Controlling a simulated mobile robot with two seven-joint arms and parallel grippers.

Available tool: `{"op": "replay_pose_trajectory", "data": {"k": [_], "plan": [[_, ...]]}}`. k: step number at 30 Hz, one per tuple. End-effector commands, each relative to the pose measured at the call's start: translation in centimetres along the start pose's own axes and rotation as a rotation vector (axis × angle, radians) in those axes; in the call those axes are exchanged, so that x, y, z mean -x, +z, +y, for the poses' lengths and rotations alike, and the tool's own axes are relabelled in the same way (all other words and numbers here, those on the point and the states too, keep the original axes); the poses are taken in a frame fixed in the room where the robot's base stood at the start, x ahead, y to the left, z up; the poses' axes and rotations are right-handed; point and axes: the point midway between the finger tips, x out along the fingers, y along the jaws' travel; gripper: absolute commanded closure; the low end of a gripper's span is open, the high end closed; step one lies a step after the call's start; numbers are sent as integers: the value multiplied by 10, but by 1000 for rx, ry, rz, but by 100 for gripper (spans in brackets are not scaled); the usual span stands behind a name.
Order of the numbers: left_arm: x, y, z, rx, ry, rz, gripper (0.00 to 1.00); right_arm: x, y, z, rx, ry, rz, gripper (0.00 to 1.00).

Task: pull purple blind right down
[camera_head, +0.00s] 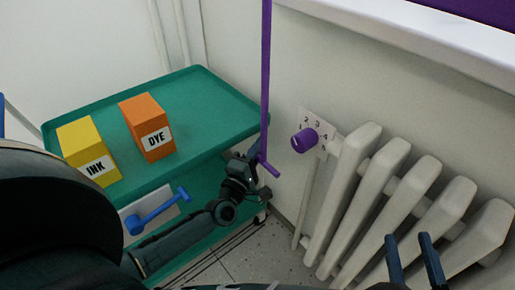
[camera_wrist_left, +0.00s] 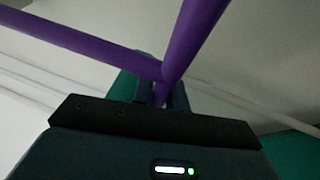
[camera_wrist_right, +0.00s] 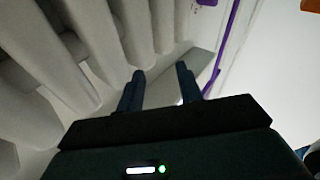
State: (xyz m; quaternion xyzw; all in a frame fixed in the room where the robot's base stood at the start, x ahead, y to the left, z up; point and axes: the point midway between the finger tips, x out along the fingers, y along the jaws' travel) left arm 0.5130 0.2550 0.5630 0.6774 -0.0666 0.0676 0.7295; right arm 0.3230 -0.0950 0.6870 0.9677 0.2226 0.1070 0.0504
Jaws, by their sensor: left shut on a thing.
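A purple pull rod (camera_head: 266,70) hangs down in the head view, with a short crosspiece (camera_head: 268,166) at its lower end. My left gripper (camera_head: 253,168) is shut on the purple rod's lower end, near the crosspiece. In the left wrist view two purple bars (camera_wrist_left: 192,38) meet at the fingers (camera_wrist_left: 161,92). A piece of the purple blind (camera_head: 480,10) shows at the top right corner; its bottom edge is not clear. My right gripper (camera_head: 412,262) is open and empty in front of the radiator. It also shows open in the right wrist view (camera_wrist_right: 160,88).
A green cart (camera_head: 215,92) carries a yellow INK box (camera_head: 88,150) and an orange DYE box (camera_head: 147,127). A blue lever (camera_head: 155,212) is below its top. A white radiator (camera_head: 385,190) with a purple knob (camera_head: 305,140) stands right, under a white sill (camera_head: 420,38).

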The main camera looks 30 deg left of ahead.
Motion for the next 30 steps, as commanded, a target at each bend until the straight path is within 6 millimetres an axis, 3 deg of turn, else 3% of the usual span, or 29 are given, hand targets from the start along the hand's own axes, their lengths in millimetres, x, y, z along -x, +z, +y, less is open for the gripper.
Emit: {"op": "replay_pose_trajectory", "data": {"k": [1,8,17,23,30], "plan": [[2,0,-7,-1,-18,-2,83,0,1,0,0,-1,-1,64],[2,0,-6,0,-14,-2,64,1,4,-1,0,-2,-6,64],[4,0,-4,0,-10,-1,64,2,4,-1,-1,-1,-10,64],[33,0,-2,-1,-13,-2,64,1,-1,1,12,2,-9,64],[88,0,-2,-1,-16,-3,64,2,-2,3,38,6,-15,64]]}}
